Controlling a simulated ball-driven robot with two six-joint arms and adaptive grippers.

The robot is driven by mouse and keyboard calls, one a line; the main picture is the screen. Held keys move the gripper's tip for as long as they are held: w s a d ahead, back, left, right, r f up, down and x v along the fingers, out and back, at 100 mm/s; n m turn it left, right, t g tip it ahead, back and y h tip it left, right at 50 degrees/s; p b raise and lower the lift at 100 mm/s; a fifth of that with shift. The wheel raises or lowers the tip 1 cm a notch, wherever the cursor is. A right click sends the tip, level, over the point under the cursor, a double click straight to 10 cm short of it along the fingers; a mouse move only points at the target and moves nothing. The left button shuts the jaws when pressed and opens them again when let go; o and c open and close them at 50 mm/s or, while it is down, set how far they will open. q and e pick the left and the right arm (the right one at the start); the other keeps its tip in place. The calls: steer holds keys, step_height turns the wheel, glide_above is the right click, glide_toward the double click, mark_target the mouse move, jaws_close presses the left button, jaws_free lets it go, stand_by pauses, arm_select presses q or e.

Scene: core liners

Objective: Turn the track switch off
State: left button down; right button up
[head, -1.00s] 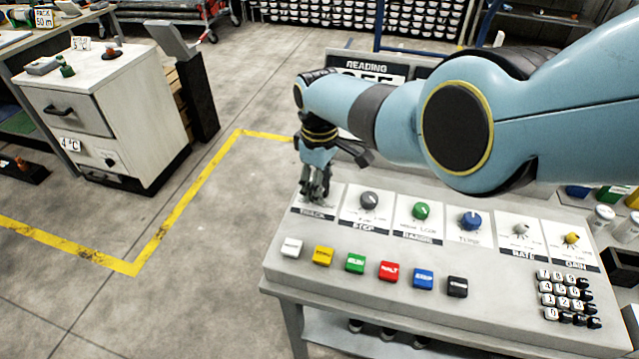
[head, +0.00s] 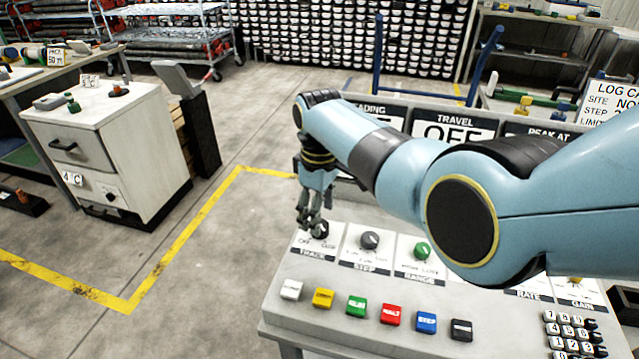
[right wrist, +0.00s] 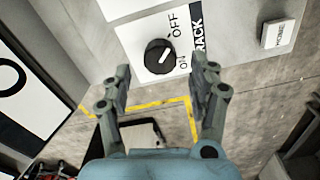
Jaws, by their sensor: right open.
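The track switch is a black round knob (head: 320,230) on a white plate at the left end of the console. In the right wrist view, the knob (right wrist: 158,57) has OFF and ON printed beside it and a black TRACK label. A pale mark on the knob seems to face toward OFF, but it is small. My right gripper (head: 308,213) points down just above and behind the knob. In the right wrist view its two fingers (right wrist: 161,75) are open and empty, with the knob beyond the tips, not gripped. My left gripper is not seen.
Other knobs, such as the grey step knob (head: 370,240) and green range knob (head: 422,250), sit to the right. Coloured buttons (head: 357,306) line the front. A TRAVEL display (head: 452,130) reading OFF stands behind. My right arm covers part of the console.

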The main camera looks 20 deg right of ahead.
step_height(320, 180, up, 8)
stand_by(0.6)
